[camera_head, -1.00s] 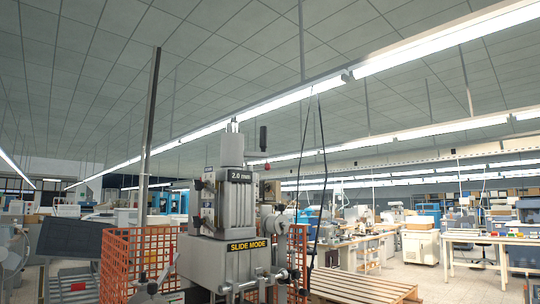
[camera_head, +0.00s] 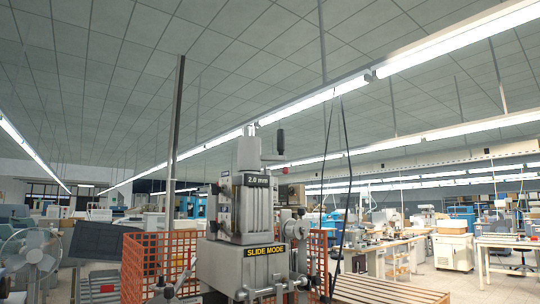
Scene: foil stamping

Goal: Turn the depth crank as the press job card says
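The grey press (camera_head: 240,215) stands upright in the middle of the head view. Its label plate (camera_head: 257,181) reads "2.0 mm", and a lower plate (camera_head: 265,251) reads "SLIDE MODE". A crank with an upright black handle (camera_head: 280,141) sits at the top, its short arm reaching right from the pale column; I take it for the depth crank. A knob with spokes (camera_head: 165,289) shows low on the left of the press. No job card can be made out. Neither of my grippers is in view, and nothing touches the crank.
Orange mesh guards (camera_head: 146,262) stand on both sides of the press. A wooden pallet (camera_head: 385,290) lies at the lower right. A fan (camera_head: 32,252) and a dark tilted panel (camera_head: 98,241) are at the left. Benches and machines fill the background.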

